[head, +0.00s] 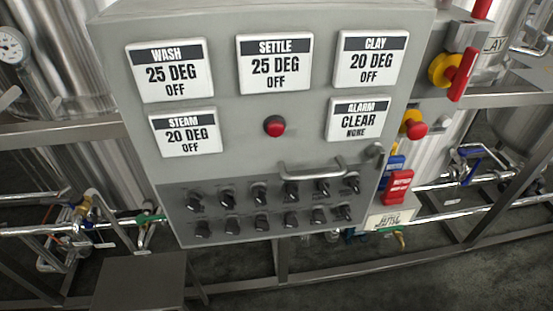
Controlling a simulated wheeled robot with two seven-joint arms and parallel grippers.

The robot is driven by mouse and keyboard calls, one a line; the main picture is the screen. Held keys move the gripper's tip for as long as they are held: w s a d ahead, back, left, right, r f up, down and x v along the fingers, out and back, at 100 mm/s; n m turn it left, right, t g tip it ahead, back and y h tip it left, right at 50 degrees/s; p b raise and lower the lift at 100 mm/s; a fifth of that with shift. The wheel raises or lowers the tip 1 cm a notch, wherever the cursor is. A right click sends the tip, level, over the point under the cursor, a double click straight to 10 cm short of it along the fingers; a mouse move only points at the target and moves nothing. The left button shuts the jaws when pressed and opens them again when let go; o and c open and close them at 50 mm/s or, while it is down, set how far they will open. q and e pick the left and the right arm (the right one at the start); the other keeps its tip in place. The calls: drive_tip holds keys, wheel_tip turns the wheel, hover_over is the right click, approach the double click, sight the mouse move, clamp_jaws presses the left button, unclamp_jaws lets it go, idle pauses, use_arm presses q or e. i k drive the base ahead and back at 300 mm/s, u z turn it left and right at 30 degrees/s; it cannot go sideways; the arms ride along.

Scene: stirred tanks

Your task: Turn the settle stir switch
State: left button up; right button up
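A grey control panel (225,110) fills the middle of the head view. Its darker lower strip carries two rows of black rotary switches, an upper row (259,191) and a lower row (261,223). The labels by the switches are too small to read, so I cannot tell which one is the settle stir switch. The settle display (274,64) at the top middle reads 25 DEG, OFF. Neither of my grippers is in view.
A metal handle (311,169) sticks out above the switches. A red button (274,126) sits mid-panel. Displays for wash (169,71), clay (371,60), steam (185,132) and alarm (358,120) surround it. A red-handled yellow switch (463,74) is at right. Pipes and tanks stand behind.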

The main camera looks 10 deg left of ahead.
sight(226, 196)
drive_tip(key=z, duration=2.65)
drive_tip(key=k, duration=1.6)
drive_tip(key=u, duration=2.55)
